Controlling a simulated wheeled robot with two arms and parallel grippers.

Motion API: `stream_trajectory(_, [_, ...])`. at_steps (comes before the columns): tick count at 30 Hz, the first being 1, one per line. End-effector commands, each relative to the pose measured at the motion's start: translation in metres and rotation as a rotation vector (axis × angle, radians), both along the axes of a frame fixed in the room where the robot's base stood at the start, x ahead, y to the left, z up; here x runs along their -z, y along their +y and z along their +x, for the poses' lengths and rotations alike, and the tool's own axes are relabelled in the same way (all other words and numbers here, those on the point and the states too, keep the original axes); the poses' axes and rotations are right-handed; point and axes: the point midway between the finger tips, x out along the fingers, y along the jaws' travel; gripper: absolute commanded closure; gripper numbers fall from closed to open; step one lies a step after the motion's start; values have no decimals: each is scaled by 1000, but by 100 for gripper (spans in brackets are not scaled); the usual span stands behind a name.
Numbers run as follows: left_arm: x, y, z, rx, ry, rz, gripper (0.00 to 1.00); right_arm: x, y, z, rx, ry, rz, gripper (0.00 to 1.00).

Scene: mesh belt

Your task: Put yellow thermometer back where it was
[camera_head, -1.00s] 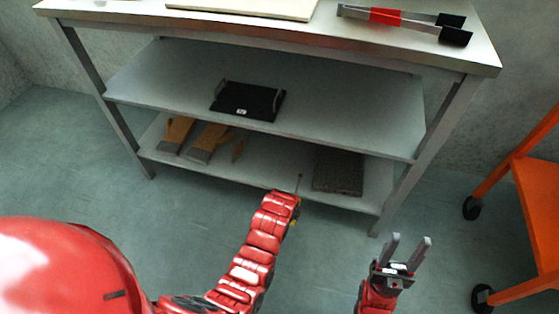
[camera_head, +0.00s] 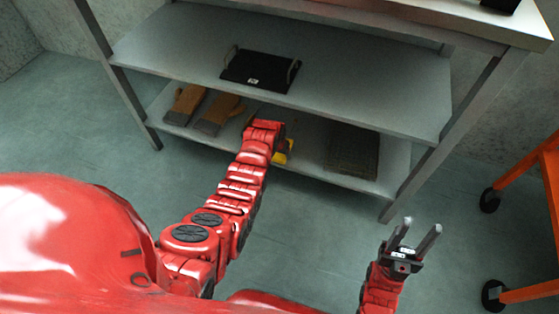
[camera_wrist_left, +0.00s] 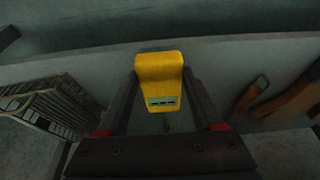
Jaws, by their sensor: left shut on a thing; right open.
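The yellow thermometer (camera_wrist_left: 158,68), with a small display on its face, is held between the fingers of my left gripper (camera_wrist_left: 160,100) in the left wrist view. In the head view the thermometer (camera_head: 283,153) is partly hidden by my left wrist, at the front of the lower shelf (camera_head: 310,160). My left gripper's fingers are mostly hidden there. I cannot tell whether the thermometer touches the shelf. My right gripper (camera_head: 422,225) is open and empty, out over the floor to the right, in front of the shelf unit.
A dark mesh item (camera_head: 352,152) lies on the lower shelf to the right. Tan gloves (camera_head: 217,115) lie to the left, with a small brown-handled item (camera_wrist_left: 252,93). A black tray (camera_head: 260,70) sits on the shelf above. An orange cart (camera_head: 545,215) stands at right.

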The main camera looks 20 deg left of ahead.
Motion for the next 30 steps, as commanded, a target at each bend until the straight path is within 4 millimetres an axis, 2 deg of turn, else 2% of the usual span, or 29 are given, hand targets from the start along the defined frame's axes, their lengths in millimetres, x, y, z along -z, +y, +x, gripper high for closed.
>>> stream_trajectory(8, [36, 0, 0, 0, 2, -1, 97, 18, 0, -3, 3, -19, -23, 50])
stream_trajectory(18, [38, 0, -1, 0, 2, 0, 97, 16, 0, -4, 3, -22, -27, 50])
stream_trajectory(19, [39, 0, -1, 0, 2, 0, 30, 16, 0, -4, 3, -23, -27, 50])
stream_trajectory(24, [38, 0, 0, 0, 1, 0, 2, 16, 0, -4, 3, -23, -27, 50])
stream_trajectory(30, [38, 0, -1, 0, 1, 0, 2, 16, 0, -4, 2, -23, -27, 50])
